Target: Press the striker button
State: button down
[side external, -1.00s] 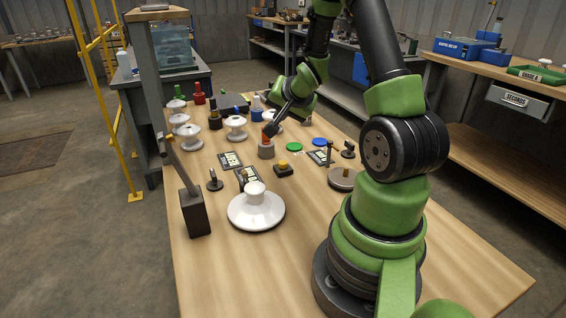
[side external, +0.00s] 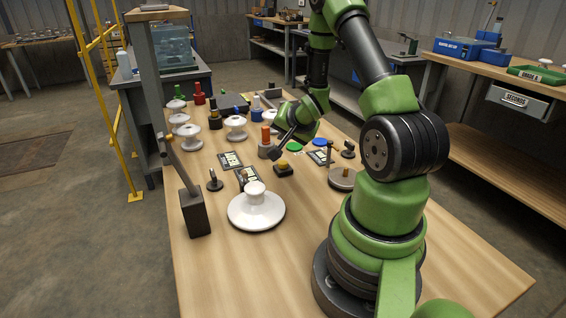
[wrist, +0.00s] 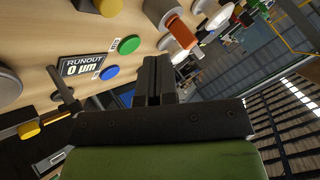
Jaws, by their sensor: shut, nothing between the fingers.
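A yellow button (side external: 283,162) sits on a small black box near the middle of the bench; no label on it is readable. It seems to show at the top edge of the wrist view (wrist: 107,6). My gripper (side external: 274,154) is shut and empty. Its tips appear just behind and above the black box, apart from the button as far as I can tell.
A grey holder with an orange-topped post (side external: 266,138) stands close behind my gripper. Green (side external: 295,147) and blue (side external: 320,142) discs lie to the right, near a runout display (wrist: 82,65).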

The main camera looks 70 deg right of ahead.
aim_at(285, 162)
jog(key=shift+f, duration=2.2)
jog(key=shift+f, duration=0.15)
jog(key=shift+f, duration=0.25)
jog(key=shift+f, duration=0.55)
dwell(0.9)
dwell(0.4)
jog(key=shift+r, duration=0.95)
jog(key=shift+r, duration=2.55)
